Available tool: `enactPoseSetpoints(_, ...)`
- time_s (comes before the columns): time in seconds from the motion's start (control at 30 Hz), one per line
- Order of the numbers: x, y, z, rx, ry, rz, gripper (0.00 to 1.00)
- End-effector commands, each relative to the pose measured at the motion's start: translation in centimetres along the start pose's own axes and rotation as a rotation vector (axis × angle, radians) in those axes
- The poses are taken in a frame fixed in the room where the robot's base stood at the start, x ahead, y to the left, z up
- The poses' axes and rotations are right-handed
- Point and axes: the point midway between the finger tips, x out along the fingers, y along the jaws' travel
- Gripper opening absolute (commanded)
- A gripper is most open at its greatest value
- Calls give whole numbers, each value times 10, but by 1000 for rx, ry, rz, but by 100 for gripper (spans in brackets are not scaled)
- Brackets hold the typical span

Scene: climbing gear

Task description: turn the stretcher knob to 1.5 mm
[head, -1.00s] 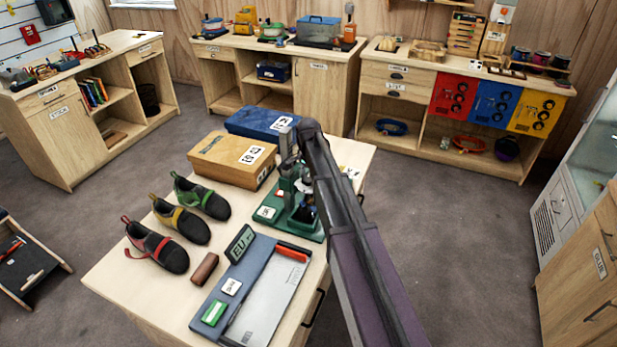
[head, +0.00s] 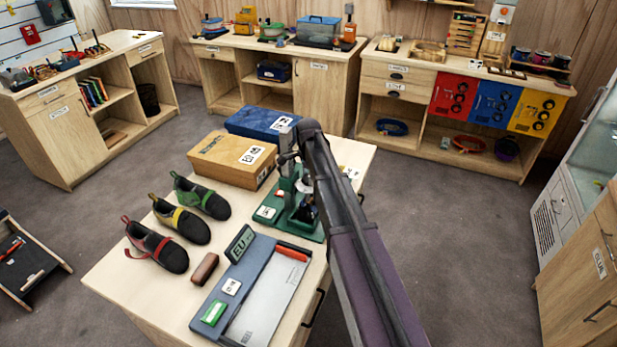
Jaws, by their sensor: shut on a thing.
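The stretcher (head: 301,226) is a green-based device at the right of the wooden table, with a white label on its front left. Its knob cannot be made out, as my arm covers much of the device's upper right. My gripper (head: 288,160) is at the top of the stretcher, small and partly hidden by my own arm. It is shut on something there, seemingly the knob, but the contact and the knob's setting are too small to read.
Three climbing shoes (head: 180,220), a brown block (head: 205,268) and a blue-grey measuring board (head: 243,300) share the table. An orange-tan box (head: 232,160) and a blue box (head: 262,122) stand behind. Open carpet surrounds the table.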

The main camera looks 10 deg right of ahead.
Motion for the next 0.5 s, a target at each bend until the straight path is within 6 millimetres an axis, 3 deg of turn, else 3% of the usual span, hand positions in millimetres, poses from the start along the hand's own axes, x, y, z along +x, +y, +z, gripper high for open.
enactPoseSetpoints(0.03, 0, 1, 0, 0, 0, 2, 75)
enactPoseSetpoints(0.1, 0, 1, 0, 0, 0, 2, 95)
enactPoseSetpoints(0.13, 0, 1, 0, -1, 0, 1, 100)
enactPoseSetpoints(0.5, 0, 0, 0, -1, 0, 0, 100)
